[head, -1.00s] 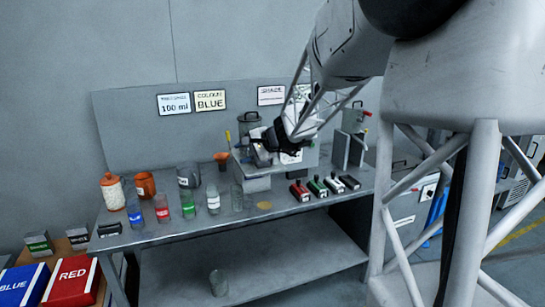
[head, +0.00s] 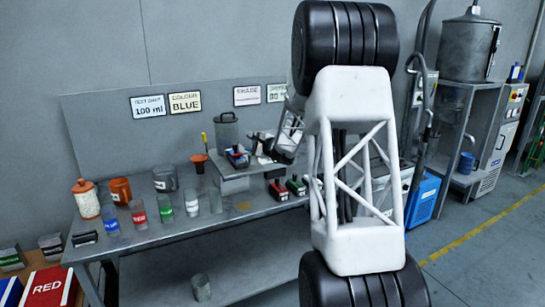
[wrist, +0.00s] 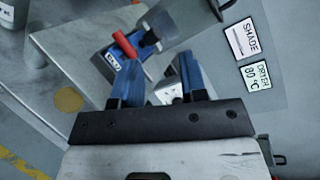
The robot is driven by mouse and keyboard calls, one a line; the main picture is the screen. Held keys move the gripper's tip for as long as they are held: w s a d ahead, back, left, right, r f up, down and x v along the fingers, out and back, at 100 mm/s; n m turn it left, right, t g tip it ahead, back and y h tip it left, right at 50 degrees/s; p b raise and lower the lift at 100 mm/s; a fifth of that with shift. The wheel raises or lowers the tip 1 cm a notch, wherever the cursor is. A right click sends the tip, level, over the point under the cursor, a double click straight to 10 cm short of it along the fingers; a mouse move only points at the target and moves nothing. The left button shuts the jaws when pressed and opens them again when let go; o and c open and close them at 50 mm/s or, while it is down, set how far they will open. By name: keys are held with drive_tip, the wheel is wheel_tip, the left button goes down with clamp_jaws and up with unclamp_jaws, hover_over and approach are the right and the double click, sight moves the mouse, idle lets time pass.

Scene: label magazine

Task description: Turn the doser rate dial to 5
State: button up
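My gripper (head: 259,143) is over the back right of the grey raised unit (head: 235,184) on the bench. In the wrist view its two blue fingers (wrist: 157,68) stand apart with nothing held between them. A blue block with a red bar (wrist: 125,52) and a small label is on the unit, just beyond the left finger; it also shows in the head view (head: 237,157). A small pale part (wrist: 168,90) shows low between the fingers; I cannot tell what it is. I cannot make out a dial or its numbers in either view.
A grey lidded canister (head: 227,132) stands behind the unit. Red (head: 278,189) and green (head: 296,185) blocks sit at the right.

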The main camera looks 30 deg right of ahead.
drive_tip(key=w+d+f+m+t+h, duration=0.1)
drive_tip(key=w+d+f+m+h, duration=0.2)
drive_tip(key=d+f, duration=0.4)
drive_tip(key=w+d+f+m+t+h, duration=0.2)
drive_tip(key=w+d+f+m, duration=0.3)
drive_tip(key=d, duration=0.5)
wheel_tip(320, 180, down, 3)
drive_tip(key=shift+w+d+r+m+h, duration=0.15)
drive_tip(key=shift+w+d+m+h, duration=0.2)
drive_tip(key=shift+h, duration=0.35)
drive_tip(key=shift+w+a, duration=0.1)
drive_tip(key=shift+w, duration=0.15)
drive_tip(key=w, duration=0.7)
drive_tip(key=shift+w, duration=0.15)
clamp_jaws()
